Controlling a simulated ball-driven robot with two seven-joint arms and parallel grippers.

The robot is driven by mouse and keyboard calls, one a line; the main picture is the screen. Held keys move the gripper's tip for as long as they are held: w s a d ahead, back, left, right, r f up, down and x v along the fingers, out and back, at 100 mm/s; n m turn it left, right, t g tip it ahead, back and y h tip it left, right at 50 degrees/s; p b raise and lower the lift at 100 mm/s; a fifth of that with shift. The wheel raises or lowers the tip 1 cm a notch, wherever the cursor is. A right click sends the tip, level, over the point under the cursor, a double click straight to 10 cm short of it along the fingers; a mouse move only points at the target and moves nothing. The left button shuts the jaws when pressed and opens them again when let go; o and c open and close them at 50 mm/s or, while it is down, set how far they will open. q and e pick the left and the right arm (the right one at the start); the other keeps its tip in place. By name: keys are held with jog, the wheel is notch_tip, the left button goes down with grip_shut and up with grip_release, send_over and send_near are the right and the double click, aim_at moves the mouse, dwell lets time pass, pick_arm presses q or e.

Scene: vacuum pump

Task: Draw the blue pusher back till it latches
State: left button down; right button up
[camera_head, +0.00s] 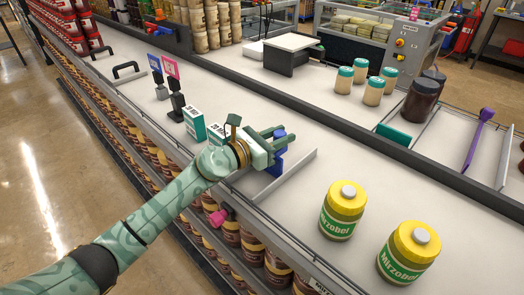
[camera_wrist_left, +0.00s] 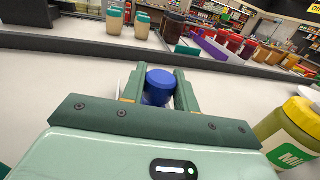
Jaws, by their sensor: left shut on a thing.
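The blue pusher (camera_head: 280,161) stands on the white shelf top, at the end of my left arm in the head view. Its round blue knob (camera_wrist_left: 160,84) sits between the two green fingers in the left wrist view. My left gripper (camera_head: 277,140) is shut on the blue pusher. The fingers and hand hide part of it in the head view. A latch or the pusher's travel cannot be made out. My right gripper is in neither view.
A thin grey divider (camera_head: 287,175) stands beside the pusher. Two yellow-lidded jars (camera_head: 344,212) stand to the right, and small white-and-green boxes (camera_head: 194,124) stand behind my wrist. A purple pusher (camera_head: 478,140) lies at far right. The shelf between the jars and back rail is clear.

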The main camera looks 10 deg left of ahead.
pick_arm(q)
jog(key=x, duration=0.2)
jog(key=b+x, duration=0.1)
jog(key=shift+w, duration=0.6)
jog(key=c, duration=1.1)
grip_release()
